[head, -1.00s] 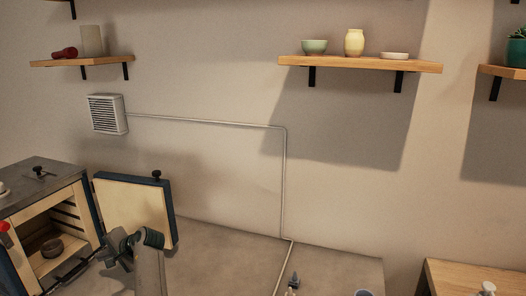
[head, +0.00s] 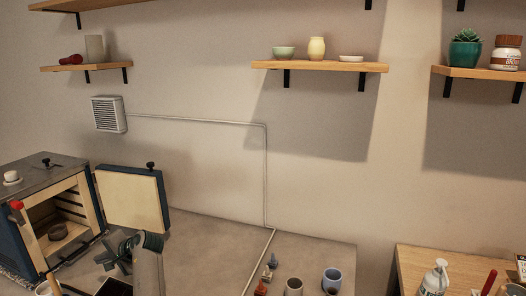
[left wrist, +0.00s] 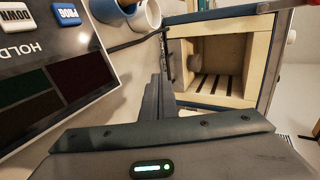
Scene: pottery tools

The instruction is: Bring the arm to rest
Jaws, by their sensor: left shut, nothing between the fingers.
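My left arm comes in at the lower left of the head view. Its dark left gripper (head: 112,256) is in front of the open kiln (head: 38,208) and its swung-out door (head: 131,200). In the left wrist view the gripper's fingers (left wrist: 156,92) are together with nothing between them, and the kiln's open chamber (left wrist: 218,68) is beyond them. A dark bowl (head: 59,233) sits inside the kiln. My right gripper does not show.
A blue-grey cup (head: 332,278), a dark cup (head: 293,286) and small bottles stand on the grey worktop (head: 318,250). A wooden table (head: 415,262) with a white pump bottle (head: 436,278) is at right. A panel with buttons (left wrist: 45,62) lies left in the wrist view.

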